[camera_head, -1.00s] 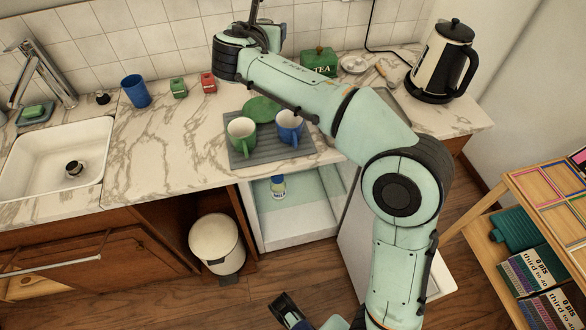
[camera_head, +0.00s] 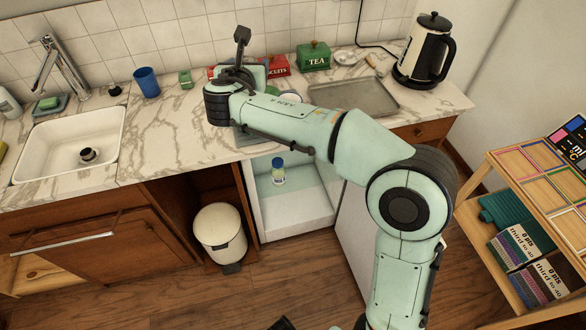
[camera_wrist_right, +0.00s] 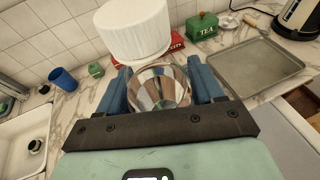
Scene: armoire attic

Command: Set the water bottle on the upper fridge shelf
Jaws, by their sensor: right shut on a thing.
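In the right wrist view my right gripper (camera_wrist_right: 160,78) is shut on a shiny, striped, rounded body, apparently the water bottle (camera_wrist_right: 161,90). A large white ribbed part, seemingly its cap (camera_wrist_right: 135,28), rises above the fingers. In the head view my right arm reaches left over the counter, and its wrist hides the bottle. The open fridge (camera_head: 316,207) is under the counter, below my right forearm. A small bottle with a blue cap (camera_head: 278,171) stands inside it. Its shelf layout is partly hidden. Only a dark tip of my left gripper (camera_head: 282,323) shows at the bottom edge.
The open fridge door (camera_head: 352,232) stands right of the opening. A white bin (camera_head: 220,232) stands left of it. On the counter are a grey tray (camera_head: 353,96), a tea tin (camera_head: 313,56), a kettle (camera_head: 424,52) and a blue cup (camera_head: 146,82). A wooden shelf unit (camera_head: 525,200) stands at right.

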